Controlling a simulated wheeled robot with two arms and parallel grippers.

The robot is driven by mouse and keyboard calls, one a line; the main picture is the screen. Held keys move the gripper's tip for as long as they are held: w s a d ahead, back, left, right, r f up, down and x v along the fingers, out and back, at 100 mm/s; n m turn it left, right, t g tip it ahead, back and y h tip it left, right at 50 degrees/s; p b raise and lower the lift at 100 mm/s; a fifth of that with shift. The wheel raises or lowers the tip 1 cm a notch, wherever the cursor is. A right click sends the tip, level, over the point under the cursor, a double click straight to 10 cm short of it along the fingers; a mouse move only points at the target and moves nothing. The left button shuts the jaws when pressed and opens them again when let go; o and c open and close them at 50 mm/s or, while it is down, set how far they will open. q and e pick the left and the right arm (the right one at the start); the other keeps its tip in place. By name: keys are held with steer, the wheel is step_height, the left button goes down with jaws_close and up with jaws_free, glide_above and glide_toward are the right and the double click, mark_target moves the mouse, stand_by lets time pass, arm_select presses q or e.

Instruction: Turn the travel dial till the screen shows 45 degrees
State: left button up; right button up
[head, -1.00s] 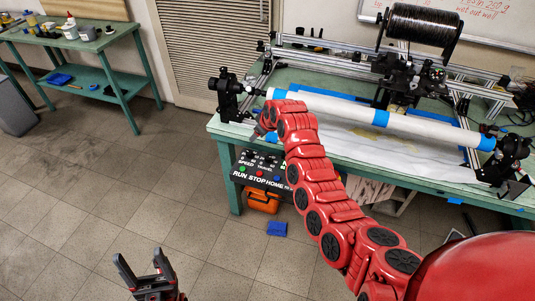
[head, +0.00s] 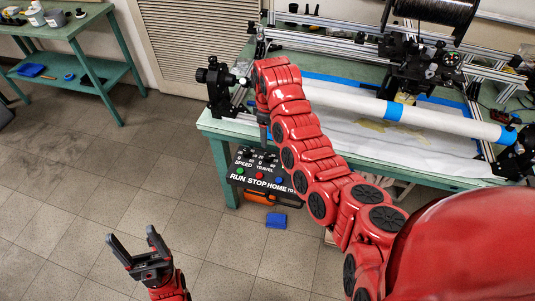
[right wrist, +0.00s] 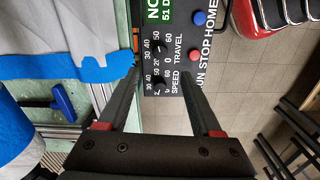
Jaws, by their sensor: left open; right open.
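The black control panel (head: 240,182) hangs at the front left of the green table, with the travel dial (head: 271,158) above its TRAVEL label. In the right wrist view the black travel dial (right wrist: 160,44) sits beside the speed dial (right wrist: 159,82). The green screen (right wrist: 158,12) is partly cut off at the top edge; "51 D" can be read. My right gripper (right wrist: 160,73) is open and empty, its fingers reaching over the panel on either side of the dials. In the head view its fingers are hard to make out. My left gripper (head: 132,236) is open and empty above the floor.
The green table (head: 225,127) carries a winding frame with a long white tube (head: 350,101) and blue tape. Red and blue buttons (right wrist: 194,56) lie beside the dials. An orange case (head: 258,198) and blue block (head: 276,220) are below. The floor at left is clear.

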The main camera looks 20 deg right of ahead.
mark_target(268, 156)
step_height(268, 156, down, 10)
steer(key=shift+s+f+p, duration=0.1)
steer(key=shift+f+p, duration=0.15)
steer(key=shift+p, duration=0.4)
jaws_close()
